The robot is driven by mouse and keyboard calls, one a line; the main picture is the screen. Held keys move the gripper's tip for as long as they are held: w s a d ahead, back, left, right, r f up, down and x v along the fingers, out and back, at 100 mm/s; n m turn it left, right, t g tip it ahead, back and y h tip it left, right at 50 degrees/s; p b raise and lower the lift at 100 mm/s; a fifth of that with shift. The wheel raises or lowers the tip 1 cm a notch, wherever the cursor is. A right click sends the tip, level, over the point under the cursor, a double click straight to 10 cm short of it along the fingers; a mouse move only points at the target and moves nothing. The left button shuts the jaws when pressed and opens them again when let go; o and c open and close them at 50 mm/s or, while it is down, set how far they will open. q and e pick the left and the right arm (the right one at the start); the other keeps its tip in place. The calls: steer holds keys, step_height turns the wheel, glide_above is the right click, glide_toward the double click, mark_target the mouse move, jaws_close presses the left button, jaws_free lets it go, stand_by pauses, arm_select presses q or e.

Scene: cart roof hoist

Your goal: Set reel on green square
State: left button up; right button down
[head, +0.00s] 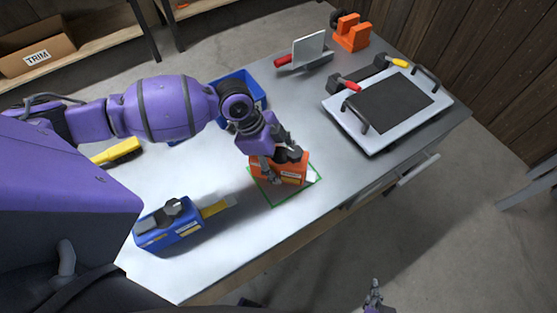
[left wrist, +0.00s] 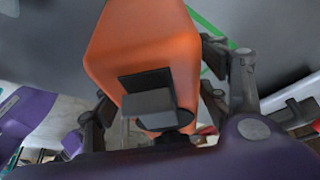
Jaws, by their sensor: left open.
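The orange reel (head: 291,169) is a boxy case with a pale label. In the head view it appears to rest within the green square (head: 276,201), an outline on the grey table. Whether its underside touches the table is hidden. My left gripper (head: 284,174) is over the reel, its fingers open on either side. In the left wrist view the reel (left wrist: 145,50) fills the middle between the open fingers, and part of the green outline (left wrist: 208,25) shows. My right gripper (head: 374,294) is at the bottom edge, off the table; its opening is unclear.
A blue tape case (head: 172,228) with a yellow strip lies front left. A blue bin (head: 258,90) stands behind my left arm. A white panel (head: 436,105) with black handles is at the right, near hammers. An orange stand (head: 350,35) is at the back. Bare table separates them.

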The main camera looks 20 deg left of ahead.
arm_select(q)
steer(key=v, duration=1.2)
steer(key=shift+r, duration=0.15)
